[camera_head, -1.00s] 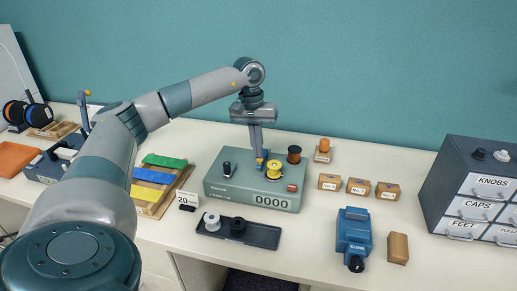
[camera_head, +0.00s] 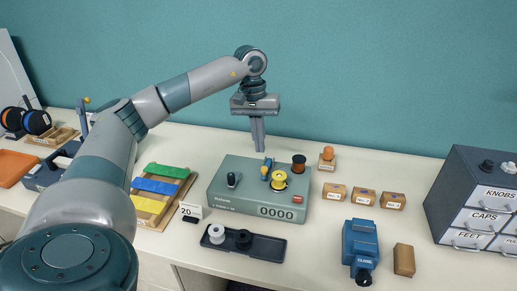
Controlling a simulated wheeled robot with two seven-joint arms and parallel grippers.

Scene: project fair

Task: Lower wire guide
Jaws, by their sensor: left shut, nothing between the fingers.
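A grey-green winding machine (camera_head: 222,203) stands on the table in the middle of the head view, its counter reading 0000. On its top are a yellow spool (camera_head: 278,180), a copper-coloured spool (camera_head: 298,164) behind it and a black knob (camera_head: 232,180) at the left. The small wire guide (camera_head: 266,169), with blue and yellow parts, stands just left of the yellow spool. My left gripper (camera_head: 259,149) points down, shut and empty, just above and behind the guide. It looks apart from the guide, but the exact gap is hard to tell. My right gripper is not in view.
A black tray (camera_head: 268,249) with a white and a black spool lies in front. A blue device (camera_head: 361,245) and a brown block (camera_head: 404,259) stand at the right front, several small boxes (camera_head: 362,198) behind them. A drawer cabinet (camera_head: 470,200) stands far right.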

